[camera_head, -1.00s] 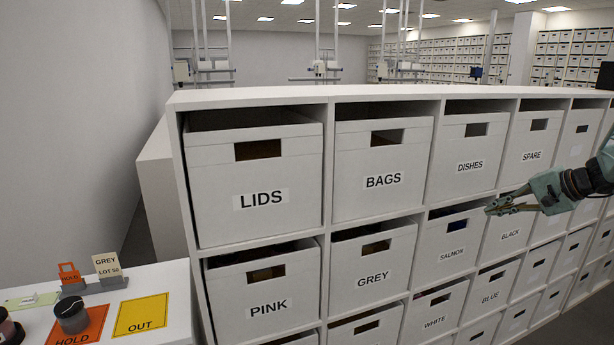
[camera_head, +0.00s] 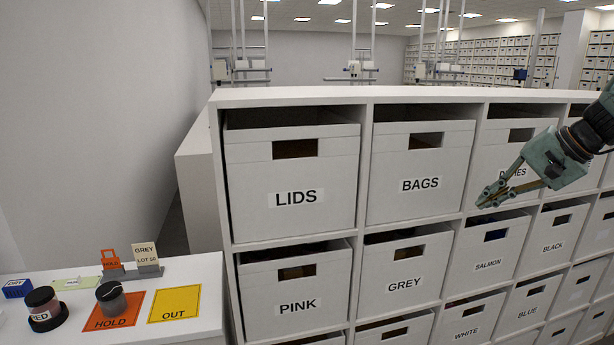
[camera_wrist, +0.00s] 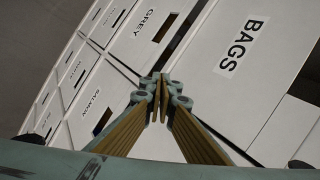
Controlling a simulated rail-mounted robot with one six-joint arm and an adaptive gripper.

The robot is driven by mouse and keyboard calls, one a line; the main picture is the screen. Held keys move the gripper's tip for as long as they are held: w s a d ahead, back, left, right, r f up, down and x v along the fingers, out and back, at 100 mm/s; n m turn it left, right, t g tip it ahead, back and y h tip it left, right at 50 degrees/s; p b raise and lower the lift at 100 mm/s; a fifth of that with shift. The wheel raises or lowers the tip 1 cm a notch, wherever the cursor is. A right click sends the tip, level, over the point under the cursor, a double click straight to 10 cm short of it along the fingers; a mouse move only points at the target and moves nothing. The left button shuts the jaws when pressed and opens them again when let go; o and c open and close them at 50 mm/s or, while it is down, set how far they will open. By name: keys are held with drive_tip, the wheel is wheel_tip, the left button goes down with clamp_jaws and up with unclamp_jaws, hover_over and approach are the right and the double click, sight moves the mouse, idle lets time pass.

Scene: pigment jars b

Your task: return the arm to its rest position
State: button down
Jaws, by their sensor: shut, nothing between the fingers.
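My gripper (camera_head: 482,203) is a green-grey two-finger hand at the right of the head view. It is shut and empty, its tips pointing down and left. It hangs in front of the shelf, overlapping the DISHES box (camera_head: 488,150) and partly hiding its label. In the wrist view my gripper (camera_wrist: 162,82) shows its fingertips together, with the BAGS box (camera_wrist: 245,50) to the right and the GREY box (camera_wrist: 145,30) above. Whether the gripper touches the shelf front cannot be told.
A white shelf (camera_head: 365,165) of labelled boxes fills the middle and right. At lower left a white table (camera_head: 215,280) holds a RED jar (camera_head: 42,308), a dark-lidded jar (camera_head: 112,298) on the orange HOLD mat (camera_head: 133,305), and a bare yellow OUT mat (camera_head: 175,303).

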drive_tip(key=s+a+r+n+g+h, duration=0.1)
drive_tip(key=s+a+r+n, duration=0.15)
drive_tip(key=s+a, duration=0.85)
drive_tip(key=s+a+r+n+g+h, duration=0.15)
drive_tip(key=s+a+r, duration=0.25)
drive_tip(key=s+a, duration=0.65)
drive_tip(key=s+a+f+n+h, duration=0.1)
drive_tip(key=s+a+f+n, duration=0.1)
drive_tip(key=s, duration=1.1)
drive_tip(key=s+a+f+n+h, duration=0.1)
drive_tip(key=s+a, duration=0.3)
drive_tip(key=s, duration=1)
drive_tip(key=shift+a+f+n, duration=0.15)
drive_tip(key=shift+f+n, duration=0.3)
drive_tip(key=shift+n, duration=0.35)
